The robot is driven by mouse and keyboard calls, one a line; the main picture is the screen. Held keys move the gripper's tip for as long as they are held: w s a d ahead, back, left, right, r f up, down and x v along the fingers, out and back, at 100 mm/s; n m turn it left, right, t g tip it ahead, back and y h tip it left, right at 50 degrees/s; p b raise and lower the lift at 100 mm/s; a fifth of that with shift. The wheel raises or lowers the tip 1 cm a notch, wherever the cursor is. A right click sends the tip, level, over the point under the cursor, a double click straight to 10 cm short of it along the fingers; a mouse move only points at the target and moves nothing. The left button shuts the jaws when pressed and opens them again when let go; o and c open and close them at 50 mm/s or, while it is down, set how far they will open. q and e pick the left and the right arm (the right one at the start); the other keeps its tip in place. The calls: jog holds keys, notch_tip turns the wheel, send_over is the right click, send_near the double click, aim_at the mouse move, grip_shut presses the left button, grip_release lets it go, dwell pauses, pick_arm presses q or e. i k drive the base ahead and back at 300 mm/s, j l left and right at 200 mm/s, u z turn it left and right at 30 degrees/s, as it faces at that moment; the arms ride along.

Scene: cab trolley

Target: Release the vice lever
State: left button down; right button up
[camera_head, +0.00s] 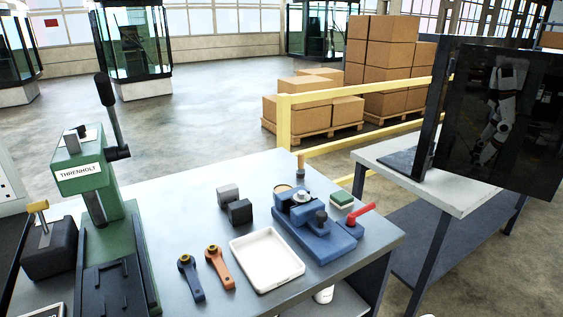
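The blue vice (325,240) stands on the grey workbench at its right side. Whether the jaws hold anything is too small to tell. Neither of my grippers is in view.
A white tray (266,260), two ratchet-like tools with blue (191,278) and orange (219,267) handles, and dark blocks (239,211) lie left of the vice. A green press (100,205) stands far left. A green-topped block (341,200) sits behind the lever. A dark monitor (500,115) stands right.

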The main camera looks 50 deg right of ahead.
aim_at(351, 216)
jog(key=z, duration=2.05)
